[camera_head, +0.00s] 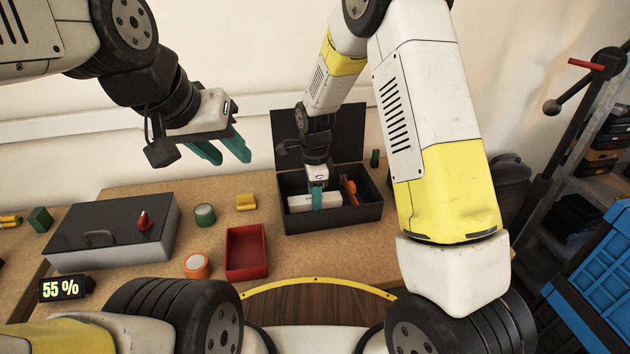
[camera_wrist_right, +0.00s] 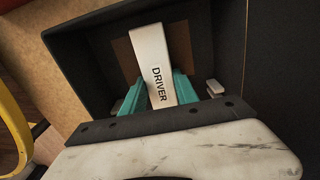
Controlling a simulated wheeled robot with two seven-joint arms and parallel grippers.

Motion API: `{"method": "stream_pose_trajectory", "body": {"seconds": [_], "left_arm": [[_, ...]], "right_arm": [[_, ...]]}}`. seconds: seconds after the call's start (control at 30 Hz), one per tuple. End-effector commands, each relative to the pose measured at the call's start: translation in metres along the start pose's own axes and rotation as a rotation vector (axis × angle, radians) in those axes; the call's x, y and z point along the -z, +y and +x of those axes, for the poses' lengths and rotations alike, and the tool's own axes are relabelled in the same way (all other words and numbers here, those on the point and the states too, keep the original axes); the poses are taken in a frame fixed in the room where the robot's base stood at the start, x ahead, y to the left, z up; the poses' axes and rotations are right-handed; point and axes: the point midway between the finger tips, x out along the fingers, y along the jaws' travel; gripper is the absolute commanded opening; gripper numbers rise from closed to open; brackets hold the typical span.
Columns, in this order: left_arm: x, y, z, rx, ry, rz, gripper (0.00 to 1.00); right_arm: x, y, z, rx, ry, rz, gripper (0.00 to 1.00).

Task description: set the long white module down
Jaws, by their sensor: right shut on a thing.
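The long white module (camera_wrist_right: 152,55), marked DRIVER, lies between the teal fingers of my right gripper (camera_wrist_right: 162,92) in the right wrist view. In the head view the module (camera_head: 300,203) is inside the open black box (camera_head: 345,219), with my right gripper (camera_head: 317,198) reaching down into it. The right gripper is shut on the module. I cannot tell whether the module touches the box floor. My left gripper (camera_head: 222,151) is open and empty, above the bench at the left.
An orange-handled tool (camera_head: 350,190) lies in the box beside the module. A red tray (camera_head: 247,252), green tape (camera_head: 204,214), orange tape (camera_head: 197,266), yellow piece (camera_head: 246,202) and grey case (camera_head: 120,220) stand left of the box. The box's lid (camera_head: 322,136) stands open behind.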

Motion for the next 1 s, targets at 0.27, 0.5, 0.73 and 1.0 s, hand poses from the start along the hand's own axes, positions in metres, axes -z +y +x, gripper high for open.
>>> {"method": "stream_pose_trajectory", "body": {"seconds": [0.27,0.5,0.73,1.0], "left_arm": [[0.000,0.000,0.000,0.000,0.000,0.000,0.36],[0.000,0.000,0.000,0.000,0.000,0.000,0.36],[0.000,0.000,0.000,0.000,0.000,0.000,0.36],[0.000,0.000,0.000,0.000,0.000,0.000,0.36]], "right_arm": [[0.000,0.000,0.003,0.000,0.000,0.001,0.55],[0.000,0.000,0.003,-0.001,0.000,0.000,0.58],[0.000,-0.001,-0.009,0.001,0.000,0.000,0.58],[0.000,-0.001,-0.066,0.005,-0.001,0.000,0.58]]}}
